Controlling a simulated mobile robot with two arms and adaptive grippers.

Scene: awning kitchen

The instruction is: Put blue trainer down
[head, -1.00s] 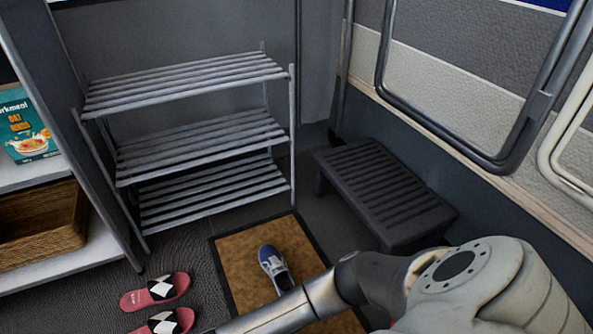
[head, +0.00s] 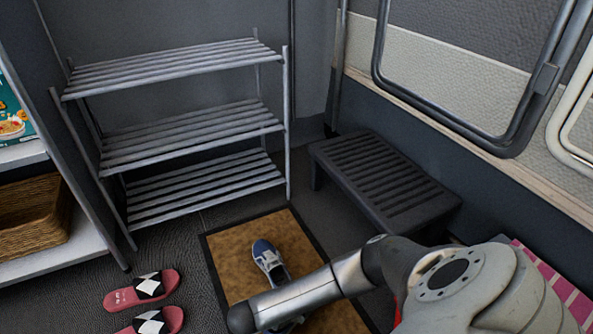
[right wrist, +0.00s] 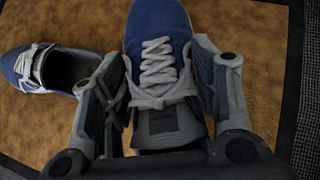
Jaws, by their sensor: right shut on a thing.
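My right gripper (right wrist: 163,60) is shut on a blue trainer (right wrist: 157,22) with white laces, its fingers on either side of the shoe. The trainer is over the brown doormat (right wrist: 30,128); I cannot tell whether its sole touches it. A second blue trainer (right wrist: 62,66) lies on the mat to the left in the right wrist view. In the head view, one blue trainer (head: 267,256) shows on the doormat (head: 228,262), partly behind my right arm; I cannot tell which of the two it is. The right fingers are hidden there. My left gripper is out of view.
A grey three-tier shoe rack (head: 190,130) stands empty behind the mat. A dark slatted step stool (head: 385,180) is right of it. Pink slippers (head: 142,290) lie left of the mat. A wicker basket (head: 35,215) sits on the left shelf.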

